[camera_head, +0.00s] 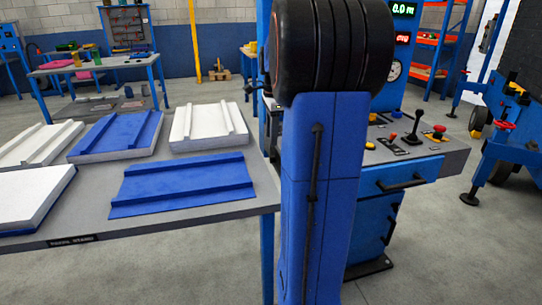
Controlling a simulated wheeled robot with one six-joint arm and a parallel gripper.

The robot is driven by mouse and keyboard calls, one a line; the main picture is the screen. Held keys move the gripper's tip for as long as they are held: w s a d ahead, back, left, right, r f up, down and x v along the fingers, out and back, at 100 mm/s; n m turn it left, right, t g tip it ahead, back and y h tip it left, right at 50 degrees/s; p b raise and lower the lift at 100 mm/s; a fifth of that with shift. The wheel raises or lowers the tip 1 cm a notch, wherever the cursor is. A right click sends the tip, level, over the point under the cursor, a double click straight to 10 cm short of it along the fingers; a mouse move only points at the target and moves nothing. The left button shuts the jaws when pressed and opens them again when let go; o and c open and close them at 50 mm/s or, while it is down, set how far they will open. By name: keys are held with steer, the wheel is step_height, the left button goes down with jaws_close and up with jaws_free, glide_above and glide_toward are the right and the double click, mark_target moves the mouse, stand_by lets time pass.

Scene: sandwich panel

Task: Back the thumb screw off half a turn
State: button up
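I cannot pick out a thumb screw for certain in the head view. A red knob (504,126) sits on top of the blue machine (512,150) at the right edge, but I cannot tell whether it is a thumb screw. My gripper is not in view. A large blue and black part, which looks like a link of my own arm, stands upright in the middle and hides part of the console behind it.
A grey panel stand (240,208) at left bears white and blue panels. Right of centre is a control console (440,160) with levers, knobs and a blue drawer. Open grey floor (470,255) lies at front right.

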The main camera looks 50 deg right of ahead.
mark_target(273, 159)
steer(key=f, duration=0.9)
steer(key=shift+w+d+f, duration=0.15)
steer(key=shift+w+d, duration=0.1)
steer(key=shift+w, duration=0.1)
steer(key=shift+c, duration=0.7)
jaws_close()
